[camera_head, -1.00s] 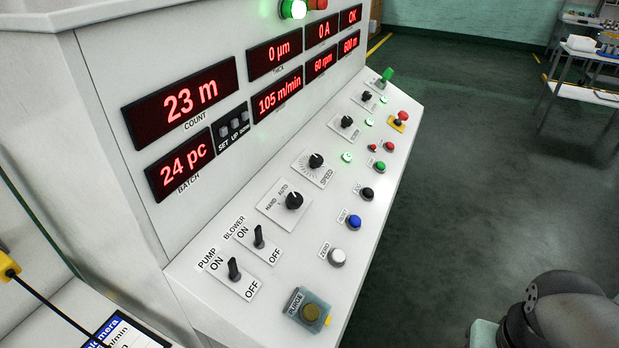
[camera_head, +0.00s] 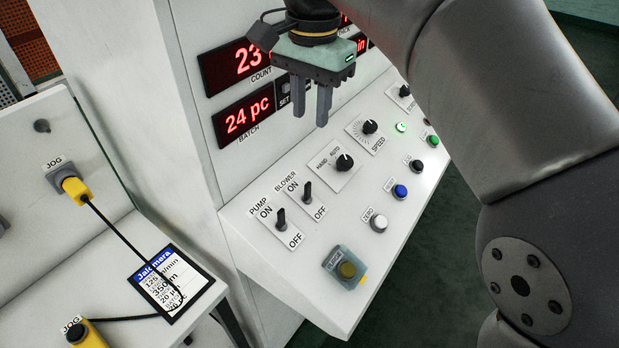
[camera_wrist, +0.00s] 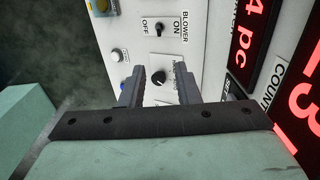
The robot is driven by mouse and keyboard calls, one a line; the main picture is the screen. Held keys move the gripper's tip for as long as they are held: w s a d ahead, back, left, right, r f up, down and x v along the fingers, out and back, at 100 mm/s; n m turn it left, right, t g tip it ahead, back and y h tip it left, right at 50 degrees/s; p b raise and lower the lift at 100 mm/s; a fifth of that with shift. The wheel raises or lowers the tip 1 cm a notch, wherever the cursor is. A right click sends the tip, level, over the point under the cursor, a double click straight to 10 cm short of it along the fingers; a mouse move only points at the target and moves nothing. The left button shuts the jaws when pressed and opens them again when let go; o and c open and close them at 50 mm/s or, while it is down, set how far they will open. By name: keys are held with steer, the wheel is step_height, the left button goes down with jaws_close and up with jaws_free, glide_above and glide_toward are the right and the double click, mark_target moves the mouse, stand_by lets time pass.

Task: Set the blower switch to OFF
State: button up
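The blower switch (camera_head: 307,193) is a black toggle lever on a white plate marked ON and OFF, on the sloped white panel. Its lever stands up, on the ON side as far as I can tell. It also shows in the wrist view (camera_wrist: 159,30), with OFF to its left and ON to its right. My gripper (camera_head: 311,118) hangs above the panel in front of the displays, its two fingers apart and empty. In the wrist view my gripper (camera_wrist: 148,76) has its fingertips below the switch in the picture, touching nothing that I can see.
The similar pump switch (camera_head: 281,219) is just left of the blower switch. A hand/auto knob (camera_head: 344,163) is to the right. White (camera_head: 379,224) and blue (camera_head: 400,192) buttons and a covered button (camera_head: 346,270) sit lower. My arm blocks the panel's right part.

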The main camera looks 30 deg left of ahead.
mark_target(310, 182)
step_height(310, 182, down, 17)
steer(key=shift+w+a, duration=0.1)
stand_by(0.3)
jaws_close()
